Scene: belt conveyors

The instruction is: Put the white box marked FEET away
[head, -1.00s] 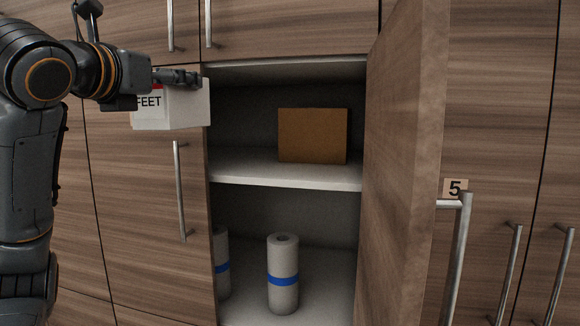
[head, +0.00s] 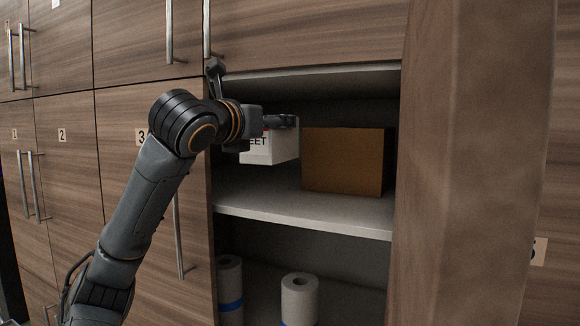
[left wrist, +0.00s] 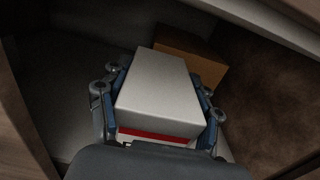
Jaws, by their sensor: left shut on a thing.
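The white box (head: 270,150) with a red band and part of the word FEET showing is inside the open cupboard, above the upper shelf (head: 300,213) and left of the brown box. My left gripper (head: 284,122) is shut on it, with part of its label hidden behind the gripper. In the left wrist view the white box (left wrist: 160,90) lies between the two fingers (left wrist: 158,100), its red band towards my wrist. My right gripper is not in view.
A brown box (head: 345,160) stands on the upper shelf, right of the white box. Paper rolls with blue bands (head: 299,298) stand on the lower shelf. The open door (head: 470,160) bounds the right side. Closed numbered doors (head: 65,135) are on the left.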

